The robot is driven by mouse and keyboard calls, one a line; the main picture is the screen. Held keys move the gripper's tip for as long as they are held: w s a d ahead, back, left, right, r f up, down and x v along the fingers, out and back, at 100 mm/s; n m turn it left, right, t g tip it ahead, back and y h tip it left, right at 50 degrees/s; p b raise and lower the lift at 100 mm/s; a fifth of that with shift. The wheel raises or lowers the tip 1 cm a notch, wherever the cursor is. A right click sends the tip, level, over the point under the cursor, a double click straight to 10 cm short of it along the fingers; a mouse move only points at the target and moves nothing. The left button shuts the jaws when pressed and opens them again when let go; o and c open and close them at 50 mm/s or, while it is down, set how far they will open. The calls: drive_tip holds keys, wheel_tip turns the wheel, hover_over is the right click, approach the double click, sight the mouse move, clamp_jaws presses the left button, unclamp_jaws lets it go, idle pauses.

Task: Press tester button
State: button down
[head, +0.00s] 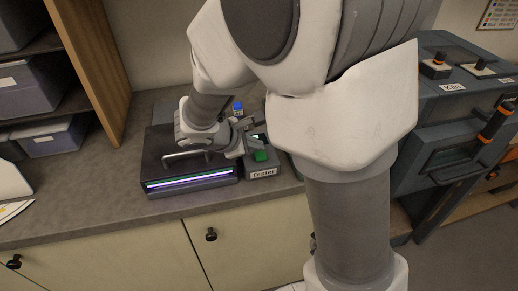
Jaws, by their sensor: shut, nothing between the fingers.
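The tester (262,173) is a small grey box on the countertop with a label reading "Tester" on its front. A green button (261,156) shows on its upper face. My gripper (256,145) is shut and empty, right at the top of the tester beside the green button. I cannot tell whether the fingers touch the button. My arm and gripper hide part of the tester's back and left side.
A dark box with a handle and a glowing purple-white slot (188,181) stands left of the tester. A small blue-topped bottle (238,108) is behind. A large grey machine labelled "Kiln" (440,120) stands at right. Shelves with bins (45,90) are at left. The front counter strip (100,215) is clear.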

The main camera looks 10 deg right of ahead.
sight(256, 157)
drive_tip(key=shift+r, duration=0.1)
wheel_tip(256, 157, up, 5)
drive_tip(key=p, duration=0.3)
drive_tip(key=shift+p, duration=0.4)
idle(0.6)
drive_tip(key=s+r+m+y, duration=0.3)
drive_tip(key=s+r+m, duration=0.2)
drive_tip(key=s+m, duration=0.3)
drive_tip(key=s+d+r+m+y, duration=0.1)
drive_tip(key=s+r+m+y, duration=0.3)
drive_tip(key=s, duration=0.8)
wheel_tip(256, 157, up, 2)
drive_tip(key=m, duration=0.4)
